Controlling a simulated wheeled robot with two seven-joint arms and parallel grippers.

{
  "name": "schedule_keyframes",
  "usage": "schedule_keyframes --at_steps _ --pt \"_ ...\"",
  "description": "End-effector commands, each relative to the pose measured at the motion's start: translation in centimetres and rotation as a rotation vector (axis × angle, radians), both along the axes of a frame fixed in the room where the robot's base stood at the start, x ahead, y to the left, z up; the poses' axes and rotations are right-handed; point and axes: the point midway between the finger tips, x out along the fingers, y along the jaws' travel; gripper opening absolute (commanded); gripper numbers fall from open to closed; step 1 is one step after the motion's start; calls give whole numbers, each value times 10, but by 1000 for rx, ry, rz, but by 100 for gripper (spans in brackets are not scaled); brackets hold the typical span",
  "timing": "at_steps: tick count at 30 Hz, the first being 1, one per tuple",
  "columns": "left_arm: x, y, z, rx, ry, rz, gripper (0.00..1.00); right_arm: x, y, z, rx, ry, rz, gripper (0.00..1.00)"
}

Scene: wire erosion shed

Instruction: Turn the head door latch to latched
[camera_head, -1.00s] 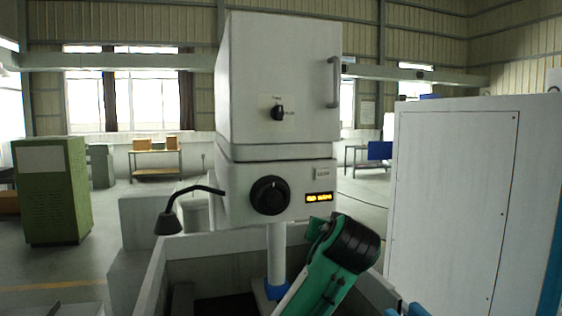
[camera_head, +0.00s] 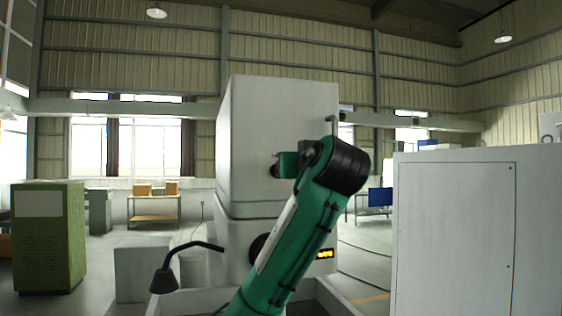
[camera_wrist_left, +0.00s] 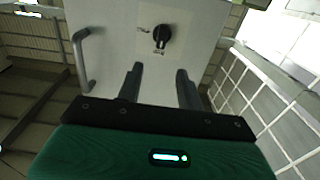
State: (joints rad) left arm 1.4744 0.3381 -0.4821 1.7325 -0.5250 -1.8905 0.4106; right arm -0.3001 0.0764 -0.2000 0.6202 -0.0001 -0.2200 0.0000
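The head door latch is a black knob (camera_wrist_left: 161,36) on the white head door (camera_wrist_left: 120,22), with two small labels I cannot read. In the left wrist view its long axis runs roughly up and down in the picture, the lower end toward the lower label. My left gripper (camera_wrist_left: 159,69) is open and empty, its two black fingers apart, facing the door. The knob shows beyond the fingertips, between their lines, apparently untouched. In the head view my left gripper (camera_head: 275,166) is at the head door (camera_head: 280,115) and my green arm hides the latch. My right gripper is not in view.
A door handle (camera_wrist_left: 83,58) stands out beside the latch. Below the door are a black dial (camera_head: 257,247) and a lit display (camera_head: 325,254). A bent lamp (camera_head: 165,278) stands at left. A white cabinet (camera_head: 452,240) is at right, a green cabinet (camera_head: 48,240) far left.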

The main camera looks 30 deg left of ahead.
Motion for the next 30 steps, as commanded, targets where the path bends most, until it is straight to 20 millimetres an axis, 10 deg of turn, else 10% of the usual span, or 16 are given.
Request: schedule_keyframes --at_steps 15,30 --pt "63 73 2 0 4 2 37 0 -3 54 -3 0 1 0" --pt "70 82 0 -1 1 -1 29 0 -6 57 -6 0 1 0"
